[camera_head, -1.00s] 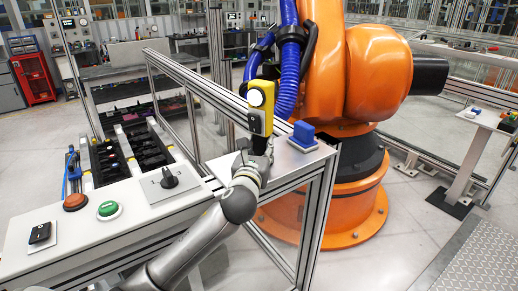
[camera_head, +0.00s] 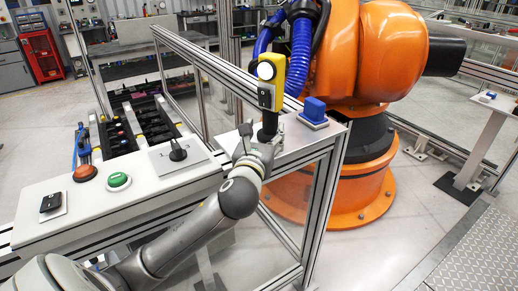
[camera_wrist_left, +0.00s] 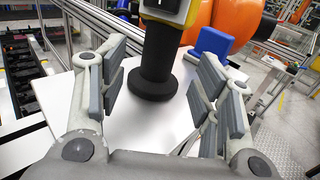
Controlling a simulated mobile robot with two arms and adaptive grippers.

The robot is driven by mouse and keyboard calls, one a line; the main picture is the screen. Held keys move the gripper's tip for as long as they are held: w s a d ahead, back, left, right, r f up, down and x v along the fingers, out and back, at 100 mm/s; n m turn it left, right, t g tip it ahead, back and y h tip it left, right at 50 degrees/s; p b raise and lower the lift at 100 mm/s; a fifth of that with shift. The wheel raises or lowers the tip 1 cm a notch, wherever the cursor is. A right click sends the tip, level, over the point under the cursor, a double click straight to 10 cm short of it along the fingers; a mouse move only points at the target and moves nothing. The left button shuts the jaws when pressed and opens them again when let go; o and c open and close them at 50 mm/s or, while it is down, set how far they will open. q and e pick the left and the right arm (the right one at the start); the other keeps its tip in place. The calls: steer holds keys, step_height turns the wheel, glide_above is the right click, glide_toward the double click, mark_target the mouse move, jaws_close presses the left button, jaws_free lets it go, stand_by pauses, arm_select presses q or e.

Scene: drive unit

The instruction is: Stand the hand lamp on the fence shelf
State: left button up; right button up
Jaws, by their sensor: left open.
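The hand lamp (camera_head: 270,85) has a yellow body, a round white lens and a black handle and base. It stands upright on the white fence shelf (camera_head: 294,141). In the left wrist view the lamp's black base (camera_wrist_left: 152,84) rests on the shelf top (camera_wrist_left: 150,130), between and beyond my fingers. My left gripper (camera_head: 258,140) is just in front of the lamp. In the left wrist view the left gripper (camera_wrist_left: 158,85) is open, with pads on both sides and clear gaps to the handle. My right gripper is not in view.
A blue block-shaped thing (camera_head: 314,108) stands on the shelf right of the lamp. The orange robot arm (camera_head: 365,60) is close behind. The metal fence frame (camera_head: 205,62) borders the shelf. A console with a green button (camera_head: 118,180) and a black knob (camera_head: 178,150) lies left.

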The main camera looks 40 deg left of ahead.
arm_select(q)
steer(key=b+v, duration=0.1)
steer(key=v, duration=0.5)
steer(key=shift+s, duration=0.2)
steer(key=shift+f, duration=0.15)
